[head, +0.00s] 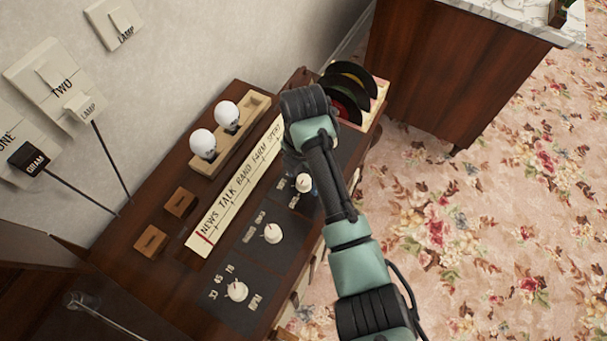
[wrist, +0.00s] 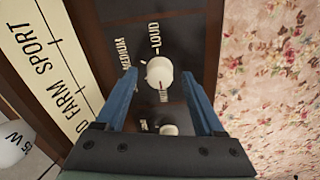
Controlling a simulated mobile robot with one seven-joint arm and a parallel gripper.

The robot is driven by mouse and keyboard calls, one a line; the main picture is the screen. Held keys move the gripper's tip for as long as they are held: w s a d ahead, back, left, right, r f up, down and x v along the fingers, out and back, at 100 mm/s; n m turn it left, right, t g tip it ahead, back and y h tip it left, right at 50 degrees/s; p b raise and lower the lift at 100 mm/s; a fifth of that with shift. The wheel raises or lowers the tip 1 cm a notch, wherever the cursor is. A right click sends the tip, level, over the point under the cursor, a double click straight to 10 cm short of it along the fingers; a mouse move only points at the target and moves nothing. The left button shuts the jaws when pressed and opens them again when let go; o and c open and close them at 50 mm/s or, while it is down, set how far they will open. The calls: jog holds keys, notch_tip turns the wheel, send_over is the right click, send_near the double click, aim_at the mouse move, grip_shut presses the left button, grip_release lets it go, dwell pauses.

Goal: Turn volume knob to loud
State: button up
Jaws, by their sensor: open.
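The volume knob (wrist: 158,72) is a round white knob on a dark panel, between my gripper's fingers in the wrist view. The labels MEDIUM and LOUD stand beyond it, and a third label below it is partly covered. The knob also shows in the head view (head: 304,182), beside my arm. My gripper (wrist: 161,80) is open, with one blue finger on each side of the knob. I cannot tell whether either finger touches it. In the head view my wrist hides most of the gripper.
Two more white knobs (head: 272,233) (head: 237,291) sit along the panel. A tuning strip (head: 235,190), two white bulbs (head: 228,115) (head: 203,144) and wooden blocks (head: 150,240) lie to the left. Records (head: 350,82) stand in a rack behind. Floral carpet is open on the right.

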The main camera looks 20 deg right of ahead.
grip_shut()
